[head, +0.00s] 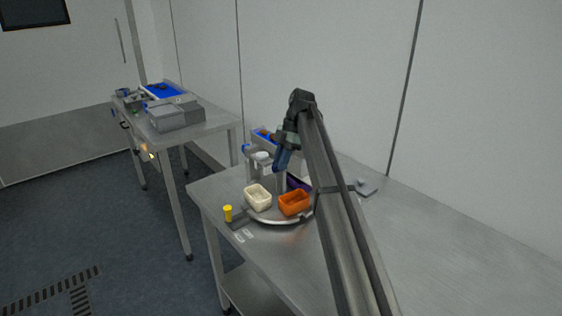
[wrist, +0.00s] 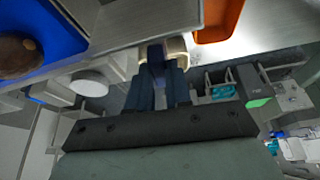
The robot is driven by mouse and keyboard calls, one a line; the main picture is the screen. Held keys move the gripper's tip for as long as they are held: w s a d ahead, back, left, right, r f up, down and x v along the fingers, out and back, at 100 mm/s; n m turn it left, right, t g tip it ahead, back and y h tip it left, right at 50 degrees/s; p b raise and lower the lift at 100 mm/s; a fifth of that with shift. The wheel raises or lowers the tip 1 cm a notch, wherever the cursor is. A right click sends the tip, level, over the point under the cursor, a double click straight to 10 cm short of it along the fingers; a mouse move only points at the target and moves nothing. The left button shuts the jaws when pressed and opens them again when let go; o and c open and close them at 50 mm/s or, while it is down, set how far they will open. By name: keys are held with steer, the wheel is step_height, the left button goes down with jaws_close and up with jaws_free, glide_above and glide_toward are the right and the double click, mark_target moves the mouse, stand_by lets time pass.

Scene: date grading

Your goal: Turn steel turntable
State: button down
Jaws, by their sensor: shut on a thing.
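The steel turntable (head: 268,217) is a round plate near the left end of the bench. It carries a cream tub (head: 257,197), an orange tub (head: 294,204) and a dark purple tub (head: 297,183), partly hidden by my arm. My gripper (head: 279,170), with blue fingers, points down over the plate behind the tubs. Its fingers (wrist: 156,80) are close together. They appear shut on a grey upright post of the turntable below the fingertips; the contact itself is hard to see. The orange tub also shows at the top of the wrist view (wrist: 218,18).
A yellow-topped item (head: 228,213) stands at the bench's left front edge. White-topped containers (head: 258,160) and a blue-lined crate (head: 264,135) stand behind the turntable. A flat grey object (head: 366,187) lies right of my arm. The bench's right side is clear.

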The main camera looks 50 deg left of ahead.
steer(key=shift+n, duration=0.6)
stand_by(0.3)
steer(key=c, duration=1)
jaws_free()
steer(key=shift+c, duration=0.2)
